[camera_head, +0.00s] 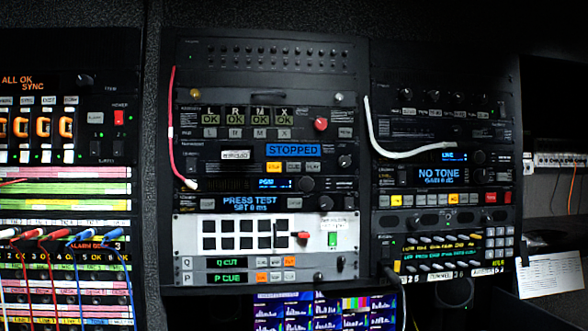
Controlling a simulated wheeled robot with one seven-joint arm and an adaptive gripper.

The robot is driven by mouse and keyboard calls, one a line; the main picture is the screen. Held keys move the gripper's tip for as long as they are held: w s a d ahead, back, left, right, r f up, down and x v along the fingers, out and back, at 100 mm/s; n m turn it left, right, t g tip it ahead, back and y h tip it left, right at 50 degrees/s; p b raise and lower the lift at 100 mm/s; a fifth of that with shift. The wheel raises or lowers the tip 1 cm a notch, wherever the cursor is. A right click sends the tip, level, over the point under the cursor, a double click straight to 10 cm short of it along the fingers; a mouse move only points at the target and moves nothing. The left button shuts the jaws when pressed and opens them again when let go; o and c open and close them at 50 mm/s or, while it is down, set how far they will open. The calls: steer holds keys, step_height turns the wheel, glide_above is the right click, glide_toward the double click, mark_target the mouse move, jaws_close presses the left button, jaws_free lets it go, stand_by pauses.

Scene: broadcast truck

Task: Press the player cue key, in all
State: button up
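A rack unit in the middle has a blue display (293,150) reading STOPPED. I cannot tell which key is the player cue key. My gripper is not in view.
A red cable (172,125) hangs down the middle rack's left side; a white cable (400,152) loops across the right rack. A patch bay (62,265) with coloured plugs stands at left. Monitors (325,310) show below the middle rack. A paper sheet (550,275) is at lower right.

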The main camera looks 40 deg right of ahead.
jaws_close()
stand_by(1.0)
